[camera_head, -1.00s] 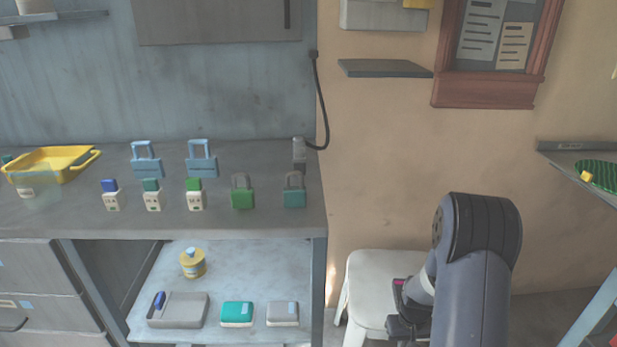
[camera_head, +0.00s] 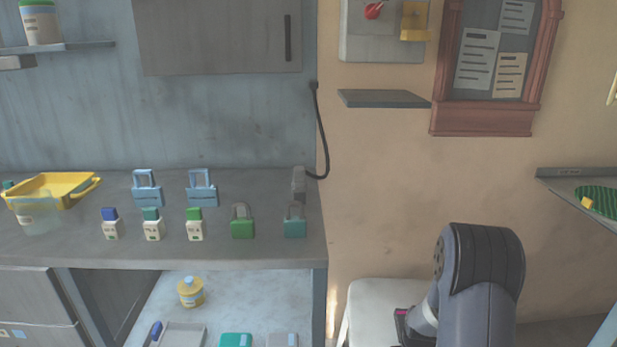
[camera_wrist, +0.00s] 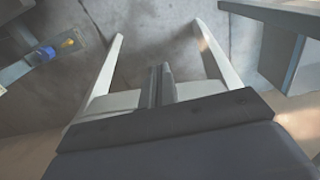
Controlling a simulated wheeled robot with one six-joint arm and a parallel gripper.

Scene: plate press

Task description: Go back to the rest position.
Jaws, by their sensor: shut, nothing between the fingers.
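My gripper (camera_wrist: 161,70) shows in the wrist view with its two dark fingers side by side, shut and empty. It is above a white stool (camera_wrist: 112,64), whose legs spread out on both sides of it. In the head view my dark grey arm is folded at the lower right, in front of the white stool (camera_head: 366,300). There the fingers are hidden or below the frame edge.
The grey workbench (camera_head: 270,255) on the left carries several padlocks, hasps and small bottles, with a yellow tray (camera_head: 85,197) at its left end. A wall shelf (camera_head: 384,99) hangs above the stool. A table (camera_head: 560,180) stands at right.

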